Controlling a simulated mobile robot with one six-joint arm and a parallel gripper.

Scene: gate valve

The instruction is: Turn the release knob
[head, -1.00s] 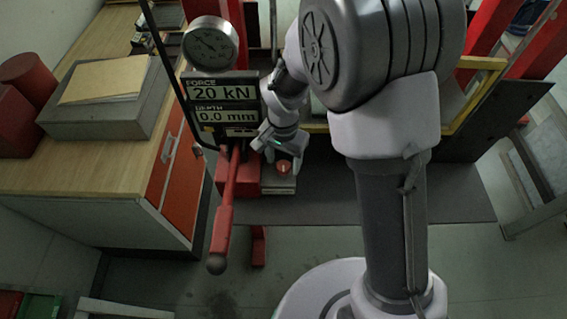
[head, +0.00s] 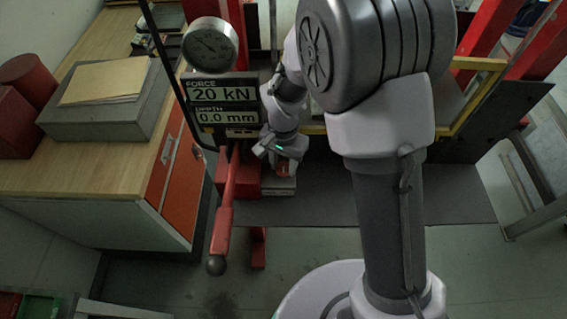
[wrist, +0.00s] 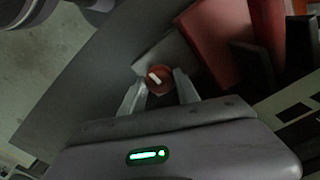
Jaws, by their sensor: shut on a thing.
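The release knob (wrist: 158,79) is a small round red-orange knob with a white mark across its face. In the wrist view it sits between the two fingertips of my gripper (wrist: 160,86), which are closed on its sides. The white mark lies tilted. In the head view my gripper (head: 284,165) is at the knob, low beside the red pump body (head: 246,180), and mostly covers the knob.
A red pump lever (head: 226,215) with a dark ball end slants down just left of my gripper. A round gauge (head: 210,45) stands above the display. A wooden workbench (head: 110,165) with orange drawers is at the left. The floor in front is clear.

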